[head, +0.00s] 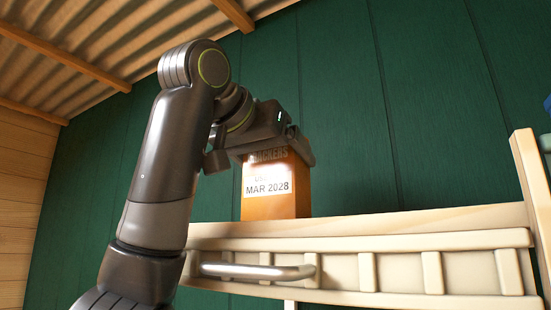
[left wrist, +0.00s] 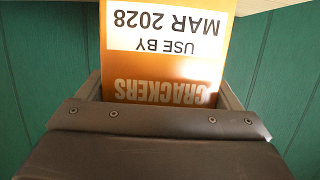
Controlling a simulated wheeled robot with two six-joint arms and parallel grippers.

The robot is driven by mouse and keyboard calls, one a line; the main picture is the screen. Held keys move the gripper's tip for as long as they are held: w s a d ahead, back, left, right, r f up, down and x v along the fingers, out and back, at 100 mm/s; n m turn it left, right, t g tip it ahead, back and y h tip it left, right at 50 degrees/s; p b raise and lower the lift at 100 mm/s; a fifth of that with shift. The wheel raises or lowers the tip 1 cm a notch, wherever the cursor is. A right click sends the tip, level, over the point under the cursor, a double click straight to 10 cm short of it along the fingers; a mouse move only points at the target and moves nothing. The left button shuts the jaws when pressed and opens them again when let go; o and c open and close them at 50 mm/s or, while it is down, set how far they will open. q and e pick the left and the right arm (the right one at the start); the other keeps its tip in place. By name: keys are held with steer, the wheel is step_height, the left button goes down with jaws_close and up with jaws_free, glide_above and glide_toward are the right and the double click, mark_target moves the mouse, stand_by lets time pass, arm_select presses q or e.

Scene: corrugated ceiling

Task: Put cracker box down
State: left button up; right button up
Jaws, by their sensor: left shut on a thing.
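The cracker box (head: 275,204) is orange with a white label reading MAR 2028. In the head view it is upright, with its lower edge at the top of the wooden shelf unit (head: 420,222); I cannot tell for sure whether it touches. My left gripper (head: 268,152) is over the top of the box and shut on it. In the left wrist view the box (left wrist: 190,72) appears upside down between the two fingers (left wrist: 162,95), with CRACKERS and USE BY legible. The bottom of the box is out of that view. My right gripper is not in view.
A metal bar handle (head: 258,271) is on the front of the wooden unit, below the box. A wooden post (head: 532,185) rises at the right end. A green plank wall (head: 420,100) stands behind. The top right of the unit looks clear.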

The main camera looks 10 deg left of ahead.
arm_select(q)
steer(key=o, duration=1)
steer(key=shift+f, duration=0.1)
steer(key=shift+r+p, duration=0.3)
steer(key=b+v, duration=0.6)
steer(key=v, duration=0.5)
steer(key=shift+s+a, duration=0.2)
steer(key=shift+s, duration=0.15)
steer(key=shift+s, duration=0.1)
